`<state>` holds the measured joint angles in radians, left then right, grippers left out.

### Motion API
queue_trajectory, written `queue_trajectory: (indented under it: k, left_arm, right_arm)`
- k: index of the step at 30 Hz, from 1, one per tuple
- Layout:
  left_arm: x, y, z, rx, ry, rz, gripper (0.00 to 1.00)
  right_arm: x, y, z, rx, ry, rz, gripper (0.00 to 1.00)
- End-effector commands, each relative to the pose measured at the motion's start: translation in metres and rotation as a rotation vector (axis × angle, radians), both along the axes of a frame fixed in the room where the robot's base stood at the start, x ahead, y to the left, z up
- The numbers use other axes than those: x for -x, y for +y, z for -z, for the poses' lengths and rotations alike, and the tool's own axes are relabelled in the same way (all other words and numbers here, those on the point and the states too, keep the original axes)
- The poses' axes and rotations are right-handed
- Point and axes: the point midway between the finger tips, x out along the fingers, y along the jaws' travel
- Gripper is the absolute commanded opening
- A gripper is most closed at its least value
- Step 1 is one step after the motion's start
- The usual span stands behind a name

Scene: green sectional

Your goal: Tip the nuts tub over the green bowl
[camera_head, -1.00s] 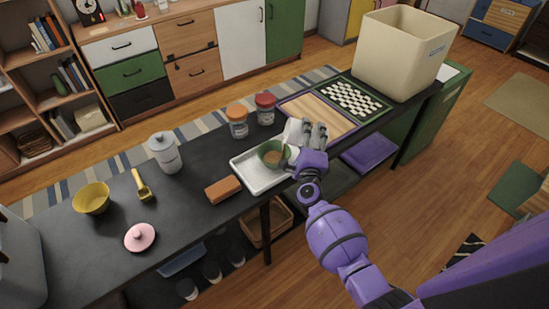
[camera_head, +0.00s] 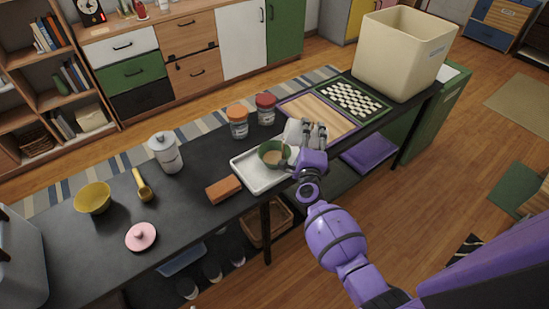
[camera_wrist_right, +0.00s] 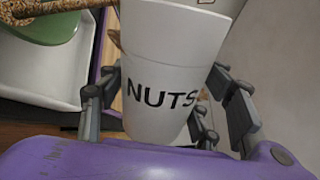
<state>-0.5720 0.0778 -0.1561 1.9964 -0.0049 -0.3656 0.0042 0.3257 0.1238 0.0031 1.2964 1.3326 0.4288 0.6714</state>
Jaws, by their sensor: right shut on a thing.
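My right gripper (camera_head: 308,138) is shut on the white nuts tub (camera_head: 294,131), whose side reads "NUTS" in the wrist view (camera_wrist_right: 160,85). The tub is tilted, with its mouth towards the green bowl (camera_head: 265,162). The bowl sits on a pale tray (camera_head: 255,184), just left of and below the tub. Brown matter shows in the bowl and at the tub's lip. In the wrist view, grainy brown pieces show by the bowl's green side (camera_wrist_right: 50,28) at upper left. The tub's inside is hidden. My left gripper is out of view.
An orange-brown block (camera_head: 223,189) lies left of the tray. Two jars, orange-lidded (camera_head: 238,122) and red-lidded (camera_head: 265,109), stand behind it. A wooden board (camera_head: 315,112), a checkered board (camera_head: 355,99) and a large cream bin (camera_head: 398,58) are to the right.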

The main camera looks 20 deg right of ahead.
Motion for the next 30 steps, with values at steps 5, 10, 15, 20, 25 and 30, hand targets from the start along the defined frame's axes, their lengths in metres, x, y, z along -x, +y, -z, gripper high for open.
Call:
queue_trajectory:
  k: [5,10,15,20,25,30]
  left_arm:
    - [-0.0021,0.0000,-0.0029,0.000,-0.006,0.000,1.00]
    - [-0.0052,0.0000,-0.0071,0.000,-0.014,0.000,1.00]
    - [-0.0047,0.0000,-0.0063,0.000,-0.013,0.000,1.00]
    - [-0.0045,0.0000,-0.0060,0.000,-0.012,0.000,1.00]
    - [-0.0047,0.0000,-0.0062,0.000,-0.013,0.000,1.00]
    - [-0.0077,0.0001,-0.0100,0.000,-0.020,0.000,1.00]
  right_arm:
    - [-0.0008,0.0003,-0.0035,0.009,-0.001,0.000,0.22]
    - [-0.0012,0.0009,-0.0059,0.027,0.004,0.001,0.22]
    - [-0.0008,0.0007,-0.0043,0.029,0.007,0.000,0.22]
    - [-0.0007,0.0006,-0.0042,0.029,0.007,0.000,0.22]
    - [-0.0009,0.0007,-0.0047,0.031,0.008,0.000,0.22]
    - [-0.0015,0.0010,-0.0079,0.050,0.012,0.001,0.22]
